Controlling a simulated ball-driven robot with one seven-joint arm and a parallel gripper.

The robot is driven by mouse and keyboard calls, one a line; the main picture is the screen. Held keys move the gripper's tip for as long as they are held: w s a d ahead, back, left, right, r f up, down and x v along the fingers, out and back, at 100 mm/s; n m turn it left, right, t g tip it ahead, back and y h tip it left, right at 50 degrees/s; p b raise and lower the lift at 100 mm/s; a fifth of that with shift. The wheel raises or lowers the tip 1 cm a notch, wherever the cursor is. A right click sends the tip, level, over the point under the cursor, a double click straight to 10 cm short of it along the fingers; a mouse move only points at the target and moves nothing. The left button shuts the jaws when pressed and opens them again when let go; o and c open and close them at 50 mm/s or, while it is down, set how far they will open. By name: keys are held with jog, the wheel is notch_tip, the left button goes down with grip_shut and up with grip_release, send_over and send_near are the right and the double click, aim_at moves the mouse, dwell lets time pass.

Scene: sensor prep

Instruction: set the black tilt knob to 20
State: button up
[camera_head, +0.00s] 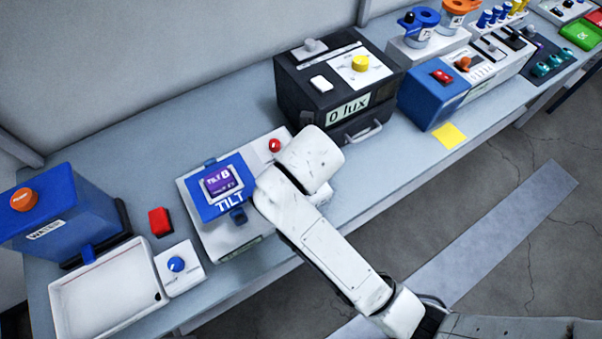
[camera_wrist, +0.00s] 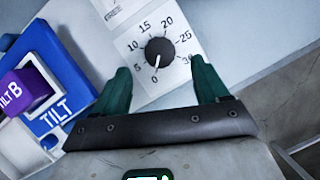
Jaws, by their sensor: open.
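The black tilt knob (camera_wrist: 160,52) sits on a white dial plate in the wrist view, with numbers from 0 to 30 around it. Its white mark appears to point at 0. My gripper (camera_wrist: 160,66) is open, with one green finger to the left and one to the right of the knob, apart from it. The blue TILT unit (camera_wrist: 54,85) with a purple block marked B is at the left. In the head view the TILT unit (camera_head: 228,203) stands on a pale base, and my arm hides the knob and fingers.
A red button (camera_head: 275,146) is on the base just behind my wrist. A black lux box (camera_head: 335,88) stands behind to the right. A white tray (camera_head: 103,290), a blue knob (camera_head: 177,264) and a red block (camera_head: 160,222) are at the left.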

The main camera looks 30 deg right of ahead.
jog(key=x, duration=0.5)
jog(key=shift+w+f, duration=0.15)
jog(key=shift+f, duration=0.25)
jog(key=c, duration=1)
